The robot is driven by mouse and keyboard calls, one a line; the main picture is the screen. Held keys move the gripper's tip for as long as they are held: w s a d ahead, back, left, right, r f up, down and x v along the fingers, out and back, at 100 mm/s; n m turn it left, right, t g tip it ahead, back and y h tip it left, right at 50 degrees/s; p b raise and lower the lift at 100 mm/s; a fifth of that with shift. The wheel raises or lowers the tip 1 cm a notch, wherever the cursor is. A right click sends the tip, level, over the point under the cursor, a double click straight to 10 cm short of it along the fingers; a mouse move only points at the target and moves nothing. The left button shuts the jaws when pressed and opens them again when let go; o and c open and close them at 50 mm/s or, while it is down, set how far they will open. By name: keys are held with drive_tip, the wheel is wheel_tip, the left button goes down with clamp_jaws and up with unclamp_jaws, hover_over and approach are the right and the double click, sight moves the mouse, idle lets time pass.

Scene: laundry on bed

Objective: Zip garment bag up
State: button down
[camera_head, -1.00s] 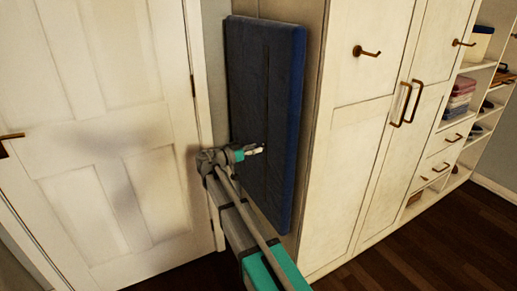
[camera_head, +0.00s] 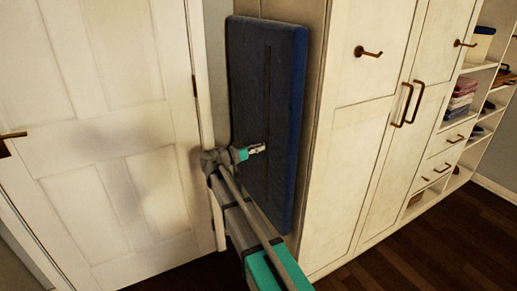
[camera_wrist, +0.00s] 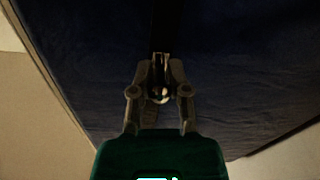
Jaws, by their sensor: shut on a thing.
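The dark blue garment bag (camera_head: 288,105) hangs upright against the side of the white wardrobe. A dark vertical zipper line (camera_head: 268,90) runs down its front. My gripper (camera_head: 258,148) is at the zipper line, a little below the middle of the bag. In the wrist view my gripper (camera_wrist: 160,80) is shut on a small, shiny zipper pull (camera_wrist: 161,93), with the bag (camera_wrist: 230,80) filling the background. The fingers partly hide the pull, and I cannot make out its shape.
A white panelled door (camera_head: 100,130) stands to the left of the bag. The white wardrobe (camera_head: 355,150) with a hook and brass handles is close on the right. Open shelves (camera_head: 470,90) with folded clothes are farther right. Dark wooden floor (camera_head: 440,250) is clear.

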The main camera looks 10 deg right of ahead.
sight(268, 54)
drive_tip(key=shift+w+r, duration=0.1)
drive_tip(key=shift+a+r+p, duration=0.1)
drive_tip(key=shift+r+p, duration=0.65)
drive_tip(key=shift+p, duration=0.1)
wheel_tip(268, 54, up, 32)
drive_tip(key=p, duration=3.1)
drive_tip(key=shift+w+f+p, duration=0.1)
drive_tip(key=shift+f+p, duration=0.1)
drive_tip(key=shift+p, duration=0.1)
drive_tip(key=c, duration=0.7)
unclamp_jaws()
drive_tip(key=shift+a, duration=0.1)
drive_tip(key=shift+v, duration=6)
